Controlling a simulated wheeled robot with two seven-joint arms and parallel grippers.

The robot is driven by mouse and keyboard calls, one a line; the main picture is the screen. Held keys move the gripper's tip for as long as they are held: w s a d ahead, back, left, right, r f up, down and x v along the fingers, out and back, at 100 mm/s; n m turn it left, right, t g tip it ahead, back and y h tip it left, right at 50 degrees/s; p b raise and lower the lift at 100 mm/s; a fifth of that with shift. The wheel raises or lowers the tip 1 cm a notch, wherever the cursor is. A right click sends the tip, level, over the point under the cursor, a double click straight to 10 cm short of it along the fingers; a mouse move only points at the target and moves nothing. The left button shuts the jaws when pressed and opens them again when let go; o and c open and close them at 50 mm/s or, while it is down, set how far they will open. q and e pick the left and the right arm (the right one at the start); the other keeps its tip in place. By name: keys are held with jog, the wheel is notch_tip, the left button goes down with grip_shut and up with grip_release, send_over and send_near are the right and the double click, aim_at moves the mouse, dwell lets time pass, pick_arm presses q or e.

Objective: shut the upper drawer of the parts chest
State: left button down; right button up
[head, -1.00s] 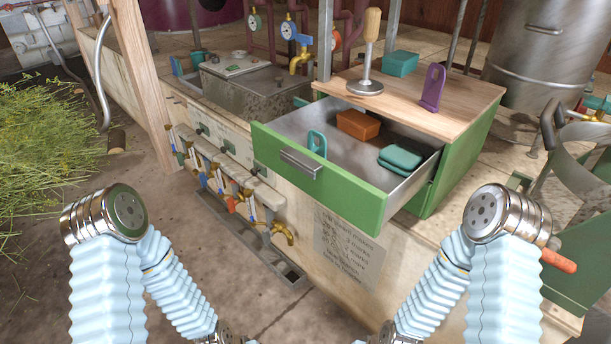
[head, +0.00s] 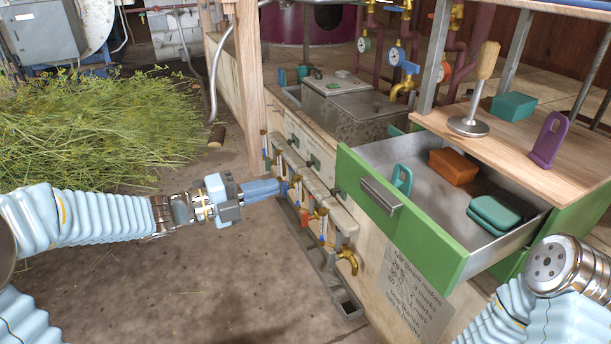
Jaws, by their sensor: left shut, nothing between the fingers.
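The parts chest (head: 580,220) is green with a wooden top. Its upper drawer (head: 405,225) is pulled far out, with a green front and a grey bar handle (head: 381,195). Inside lie an orange-brown block (head: 453,167), folded teal pieces (head: 495,214) and a teal looped piece (head: 402,179). My left gripper (head: 280,187) is shut and empty, left of the drawer front and apart from it, near the small taps. My right arm shows at the lower right, but its gripper is out of view.
A row of brass taps (head: 347,258) runs along the bench's front face below and left of the drawer. A wooden post (head: 249,85) stands behind my left gripper. A plunger-like tool (head: 470,123), a teal block (head: 513,107) and a purple piece (head: 548,140) stand on the chest top.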

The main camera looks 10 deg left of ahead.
aim_at(405, 151)
pick_arm(q)
jog(key=p+x, duration=0.1)
jog(key=x, duration=1.2)
jog(key=shift+w+d, duration=0.25)
jog(key=shift+d, duration=0.05)
pick_arm(e)
jog(key=shift+s+a+r, duration=0.1)
jog(key=shift+a+r, duration=0.1)
jog(key=shift+r, duration=0.25)
